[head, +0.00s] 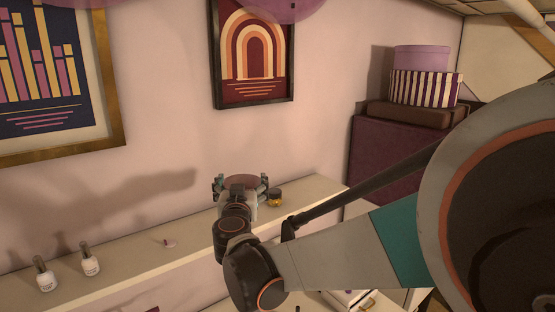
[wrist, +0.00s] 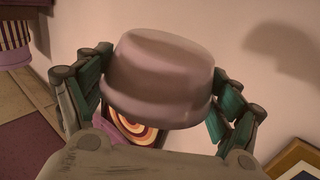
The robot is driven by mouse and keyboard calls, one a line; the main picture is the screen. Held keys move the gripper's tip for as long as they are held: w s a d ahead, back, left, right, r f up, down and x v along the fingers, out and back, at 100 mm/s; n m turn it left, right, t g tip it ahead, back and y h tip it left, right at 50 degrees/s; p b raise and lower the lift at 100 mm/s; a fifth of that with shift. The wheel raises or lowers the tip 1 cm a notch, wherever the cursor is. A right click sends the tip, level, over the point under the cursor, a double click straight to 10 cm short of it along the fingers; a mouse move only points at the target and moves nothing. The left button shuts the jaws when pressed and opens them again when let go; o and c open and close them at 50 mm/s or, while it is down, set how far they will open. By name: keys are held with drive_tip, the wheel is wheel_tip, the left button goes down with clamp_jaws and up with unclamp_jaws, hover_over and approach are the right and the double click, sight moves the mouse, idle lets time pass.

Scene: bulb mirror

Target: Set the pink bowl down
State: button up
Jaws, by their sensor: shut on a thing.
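The pink bowl (head: 242,181) is held in my gripper (head: 241,186), over the far right part of the cream ledge along the wall. In the wrist view the bowl (wrist: 160,70) fills the middle, with the teal fingers of my gripper (wrist: 161,88) closed on it from both sides. From the head view I cannot tell whether its base touches the ledge (head: 130,265). My gripper and wrist hide much of the bowl there.
A small yellow jar (head: 275,198) stands close right of my gripper. A small pink item (head: 169,242) and two white bottles, one (head: 90,261) and another (head: 44,275), stand farther left. Purple boxes (head: 425,90) are stacked at right. A framed arch picture (head: 254,55) hangs above.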

drive_tip(key=w+d+f+h+b, duration=0.1)
drive_tip(key=d+f+b, duration=1.7)
drive_tip(key=d+f, duration=1.1)
wheel_tip(320, 180, down, 2)
drive_tip(key=shift+w+d+f+m, duration=0.2)
drive_tip(key=shift+w+d+m, duration=0.05)
drive_tip(key=shift+d+m, duration=0.05)
drive_tip(key=shift+d, duration=0.1)
